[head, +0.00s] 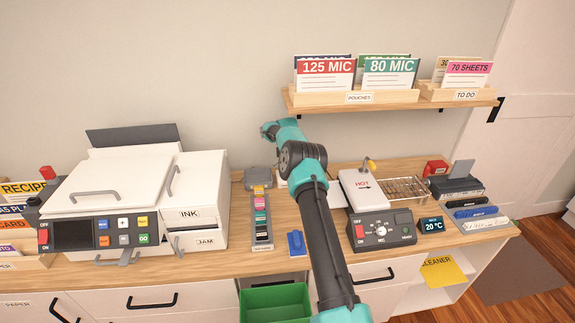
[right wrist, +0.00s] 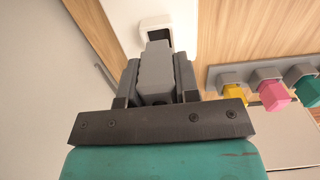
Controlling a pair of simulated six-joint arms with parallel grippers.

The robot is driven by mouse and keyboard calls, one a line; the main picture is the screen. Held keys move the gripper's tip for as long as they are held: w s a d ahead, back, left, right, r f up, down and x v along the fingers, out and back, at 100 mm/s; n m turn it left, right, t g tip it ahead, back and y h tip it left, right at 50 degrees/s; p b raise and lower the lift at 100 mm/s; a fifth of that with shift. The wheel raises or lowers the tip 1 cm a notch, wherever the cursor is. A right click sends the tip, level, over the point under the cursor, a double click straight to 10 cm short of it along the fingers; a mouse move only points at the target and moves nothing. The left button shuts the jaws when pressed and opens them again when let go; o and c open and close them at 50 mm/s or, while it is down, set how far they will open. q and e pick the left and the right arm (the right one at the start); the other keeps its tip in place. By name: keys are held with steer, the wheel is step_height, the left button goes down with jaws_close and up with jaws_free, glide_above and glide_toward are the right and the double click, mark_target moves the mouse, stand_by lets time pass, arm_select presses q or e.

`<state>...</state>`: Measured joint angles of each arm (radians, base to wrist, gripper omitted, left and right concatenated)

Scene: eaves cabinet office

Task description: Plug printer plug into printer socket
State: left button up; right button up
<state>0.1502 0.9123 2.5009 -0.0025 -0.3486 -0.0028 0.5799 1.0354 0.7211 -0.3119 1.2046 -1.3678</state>
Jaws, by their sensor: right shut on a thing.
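The grey printer plug (right wrist: 156,66) is held between the two fingers of my right gripper (right wrist: 157,85) in the right wrist view. Its front end points at the dark opening of a white socket (right wrist: 155,22), very close to it. I cannot tell whether the tip touches or has entered the opening. In the head view my right arm reaches over the desk, and its own links hide the gripper, the plug and most of the socket. The white printer (head: 125,190) stands on the left of the desk. My left gripper is not in view.
A grey strip with several coloured pieces (head: 261,215) lies beside my arm; pink (right wrist: 273,94) and yellow pieces show close by in the wrist view. A laminator (head: 382,230) stands to the right. A shelf (head: 380,100) hangs on the wall at right. A green bin (head: 275,303) is below.

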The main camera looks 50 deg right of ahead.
steer(key=shift+f, duration=1.4)
stand_by(0.4)
steer(key=o, duration=1)
steer(key=shift+r, duration=3.8)
